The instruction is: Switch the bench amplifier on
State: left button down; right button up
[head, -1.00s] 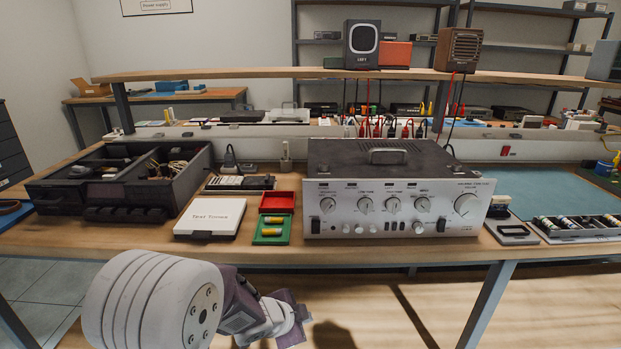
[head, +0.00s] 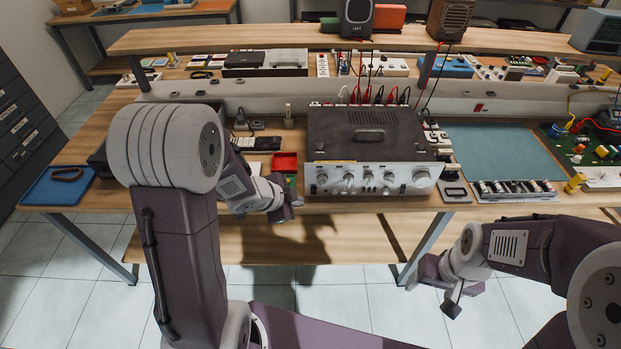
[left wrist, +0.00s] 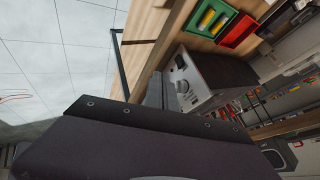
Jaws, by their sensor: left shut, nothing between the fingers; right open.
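The bench amplifier (head: 372,136) is a dark-topped box with a silver front panel carrying several knobs. My right gripper (head: 430,290) is open, low in front of the bench at the right, away from the amplifier. The amplifier's small front controls are too small to read.
A red tray (head: 286,162) stands left of the amplifier; a green tray with yellow cylinders (left wrist: 208,18) shows beside it. Right of it lie a blue mat (head: 505,153) and a battery tray (head: 513,190). Cables rise behind the amplifier to a shelf (head: 230,38). The floor in front is clear.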

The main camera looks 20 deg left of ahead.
dwell(0.3)
pick_arm(q)
jog(key=b, duration=0.2)
send_near(314, 191)
notch_tip(314, 191, down, 5)
jog(key=w+d, duration=0.2)
jog(key=shift+w+f, duration=0.15)
jog(key=shift+w, duration=0.3)
